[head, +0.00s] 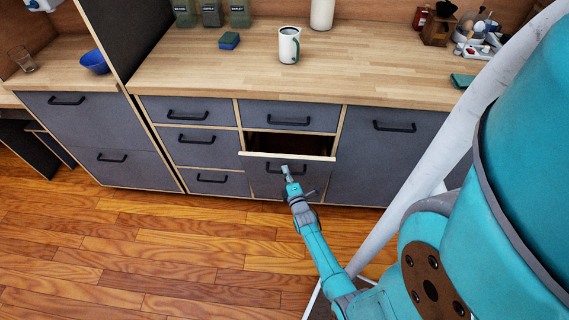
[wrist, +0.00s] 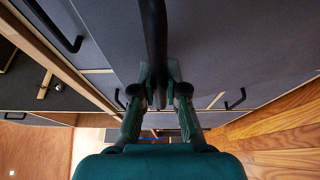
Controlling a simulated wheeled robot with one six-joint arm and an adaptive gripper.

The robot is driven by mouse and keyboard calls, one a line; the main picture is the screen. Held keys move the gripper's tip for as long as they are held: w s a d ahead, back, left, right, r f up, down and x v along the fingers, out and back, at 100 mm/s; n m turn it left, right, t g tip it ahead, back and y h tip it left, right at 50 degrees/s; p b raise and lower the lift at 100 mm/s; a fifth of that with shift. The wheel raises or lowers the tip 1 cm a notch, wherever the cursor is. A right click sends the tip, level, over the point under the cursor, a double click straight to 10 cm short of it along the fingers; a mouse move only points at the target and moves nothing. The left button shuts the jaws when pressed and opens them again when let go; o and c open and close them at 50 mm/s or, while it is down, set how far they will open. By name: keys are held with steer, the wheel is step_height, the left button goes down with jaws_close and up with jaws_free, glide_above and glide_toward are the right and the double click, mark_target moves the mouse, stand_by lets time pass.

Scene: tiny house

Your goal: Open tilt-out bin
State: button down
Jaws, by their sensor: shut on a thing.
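The tilt-out bin (head: 318,176) is the lower grey front in the middle of the cabinet row in the head view. Its top edge leans out, and a dark gap shows behind it. My gripper (head: 287,172) is at its black handle. In the wrist view my gripper (wrist: 158,85) is shut on the black handle (wrist: 154,35), which runs up from between the fingers. The grey bin front (wrist: 220,50) fills much of that view. My gripper partly hides the handle and the lower front in the head view.
A closed drawer (head: 290,115) sits above the bin. Drawers stand to the left and a large grey front (head: 380,150) to the right. The counter (head: 200,70) holds a mug (head: 289,45) and a sponge (head: 229,41). The wooden floor (head: 150,250) in front is clear.

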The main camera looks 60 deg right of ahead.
steer(key=s+a+f, duration=0.3)
steer(key=a+f, duration=0.2)
steer(key=a, duration=0.3)
steer(key=s+a+f, duration=0.4)
steer(key=a+f, duration=0.1)
steer(key=a, duration=0.4)
steer(key=shift+a+f, duration=0.2)
steer(key=shift+a, duration=0.05)
steer(key=c, duration=1.2)
jaws_free()
steer(key=shift+s, duration=0.1)
steer(key=v, duration=1.2)
steer(key=shift+f, duration=0.3)
